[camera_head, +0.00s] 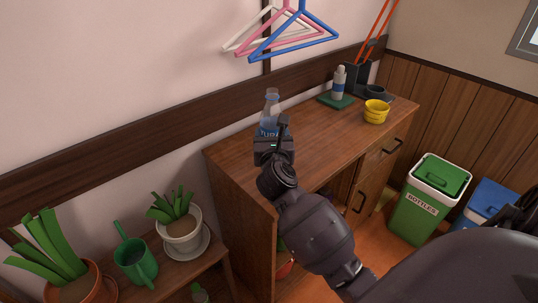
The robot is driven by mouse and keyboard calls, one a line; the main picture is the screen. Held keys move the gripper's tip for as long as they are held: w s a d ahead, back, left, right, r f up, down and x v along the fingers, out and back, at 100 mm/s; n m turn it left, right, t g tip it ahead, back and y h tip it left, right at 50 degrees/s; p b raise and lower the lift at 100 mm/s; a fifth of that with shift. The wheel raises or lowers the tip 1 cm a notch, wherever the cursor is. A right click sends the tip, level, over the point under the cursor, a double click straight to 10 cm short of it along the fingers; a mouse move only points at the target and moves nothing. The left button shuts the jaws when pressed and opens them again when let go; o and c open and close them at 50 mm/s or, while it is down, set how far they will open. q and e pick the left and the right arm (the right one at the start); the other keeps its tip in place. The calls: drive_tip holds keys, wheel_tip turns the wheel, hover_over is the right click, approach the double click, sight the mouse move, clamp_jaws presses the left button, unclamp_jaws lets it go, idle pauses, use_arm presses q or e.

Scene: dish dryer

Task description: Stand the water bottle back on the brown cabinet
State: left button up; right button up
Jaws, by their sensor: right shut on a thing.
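The water bottle (271,100) is clear with a blue label and stands upright in the head view, over the left part of the brown cabinet's top (325,121). My right gripper (272,136) is shut on the bottle around its lower part, coming from the front. The gripper hides the bottle's base, so I cannot tell whether it touches the cabinet top. My left gripper is not in view.
A white and blue bottle (339,88) on a green mat, a yellow bowl (376,114) and a dark bowl (376,93) occupy the cabinet's right end. Its middle is clear. Hangers (290,35) hang above. Potted plants and a green watering can (135,261) stand lower left; bins (427,205) stand right.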

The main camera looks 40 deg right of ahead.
wheel_tip(320, 180, down, 6)
drive_tip(key=shift+r+b, duration=0.2)
drive_tip(key=shift+b, duration=0.9)
drive_tip(key=shift+f, duration=0.2)
drive_tip(key=shift+r, duration=0.15)
drive_tip(key=o, duration=1)
